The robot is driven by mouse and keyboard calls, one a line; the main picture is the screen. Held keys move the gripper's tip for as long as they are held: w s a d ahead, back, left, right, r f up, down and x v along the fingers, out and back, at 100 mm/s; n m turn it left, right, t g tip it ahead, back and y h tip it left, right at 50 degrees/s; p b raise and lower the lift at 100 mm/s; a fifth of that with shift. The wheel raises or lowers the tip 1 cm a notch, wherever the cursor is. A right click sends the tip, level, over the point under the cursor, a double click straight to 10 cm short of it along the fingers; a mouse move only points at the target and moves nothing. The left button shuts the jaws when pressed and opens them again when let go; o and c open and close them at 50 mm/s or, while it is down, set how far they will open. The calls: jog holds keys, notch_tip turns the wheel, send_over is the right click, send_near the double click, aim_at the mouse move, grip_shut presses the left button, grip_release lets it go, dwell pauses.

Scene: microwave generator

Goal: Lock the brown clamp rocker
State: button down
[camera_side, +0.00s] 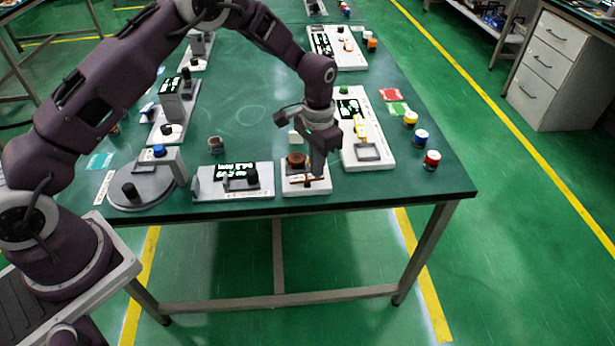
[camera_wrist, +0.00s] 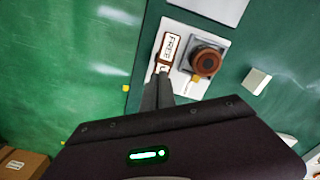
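The brown clamp rocker (camera_wrist: 166,52) sits on a white base plate in the wrist view. Its upper part carries a white label reading "FREE", and its lower end is partly hidden by my fingertips. In the side view the rocker (camera_side: 302,181) shows as a small brown piece at the front of the plate. My gripper (camera_wrist: 160,80) points down with its fingers together and nothing visible between them. In the side view my gripper (camera_side: 318,174) is at the rocker's right end. I cannot tell whether the tips touch it.
A round brown knob (camera_wrist: 206,62) on a grey mount stands right beside the rocker. A panel with a yellow handle (camera_side: 361,130) is to the right. The table's front edge is close.

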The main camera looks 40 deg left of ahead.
jog(key=shift+f, duration=0.35)
jog(key=shift+r, duration=3.7)
notch_tip(320, 180, up, 8)
jog(key=t, duration=0.1)
send_over(307, 180)
jog(key=s+a+r+n+t, duration=0.1)
jog(key=s+a+r, duration=0.1)
jog(key=s+r, duration=0.8)
jog(key=s+a+r+n+t, duration=0.1)
jog(key=s, duration=0.9)
jog(key=s+r+n+t, duration=0.1)
jog(key=s+r+t, duration=0.1)
jog(key=s, duration=0.9)
jog(key=shift+a+t, duration=0.3)
jog(key=shift+a, duration=0.1)
